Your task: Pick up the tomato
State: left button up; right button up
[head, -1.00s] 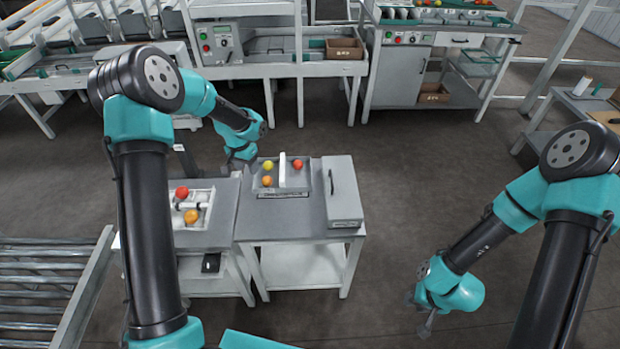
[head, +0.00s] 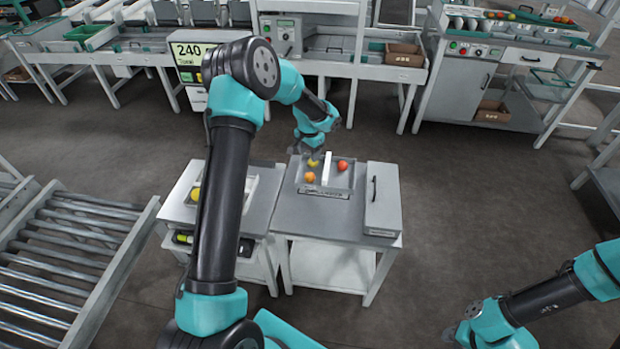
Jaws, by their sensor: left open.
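A two-part tray (head: 333,191) with a white divider sits on the grey table. A yellow tomato (head: 313,163) and an orange tomato (head: 309,177) lie in its left part, and a red tomato (head: 342,165) lies in its right part. My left gripper (head: 315,152) is open over the back of the tray, close to the yellow tomato. I cannot tell if it touches that tomato. My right gripper (head: 456,334) hangs low at the bottom right, far from the tray; its fingers are too unclear to judge.
A grey box with a handle (head: 383,197) stands on the table right of the tray. A white tray (head: 251,190) at the left holds a yellow fruit (head: 195,194), partly hidden by my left arm. A roller conveyor (head: 70,265) is further left. Open floor lies right of the table.

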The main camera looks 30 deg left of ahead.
aim_at(309, 175)
pick_arm(q)
notch_tip(309, 175, down, 7)
jog(key=shift+f, duration=0.15)
dwell(0.4)
jog(key=shift+s+f, duration=0.1)
jog(key=shift+f, duration=2.55)
jog(key=c, duration=0.3)
